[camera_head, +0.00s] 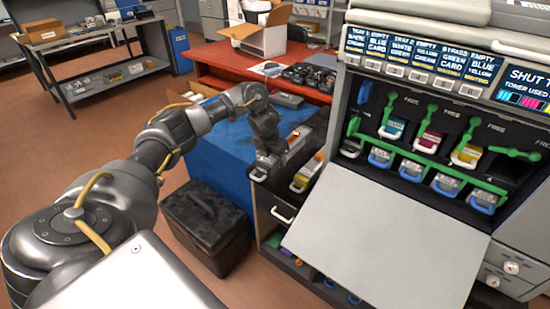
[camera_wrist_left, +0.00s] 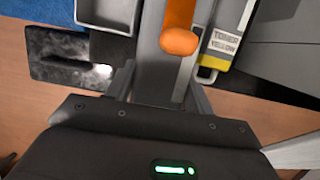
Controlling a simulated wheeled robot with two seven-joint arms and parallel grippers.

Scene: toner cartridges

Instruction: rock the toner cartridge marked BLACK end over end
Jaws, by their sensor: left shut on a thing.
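My left gripper (camera_head: 277,158) is over the cart beside the printer, pointing down and away from me. It is shut on a grey, cartridge-like body (camera_wrist_left: 153,75) with an orange part (camera_wrist_left: 180,40) at its end, which fills the space between the fingers in the left wrist view. No BLACK marking is readable on it, so I cannot confirm which cartridge it is. A cartridge labelled TONER YELLOW (camera_wrist_left: 226,42) stands close beside it; it also shows in the head view (camera_head: 305,177). My right gripper is not in view.
The printer's open front (camera_head: 440,135) holds several cartridges with green levers, above a lowered grey panel (camera_head: 385,240). A black bin (camera_head: 207,220) stands on the floor. A blue-covered surface (camera_head: 215,150) and a red table (camera_head: 210,60) lie behind.

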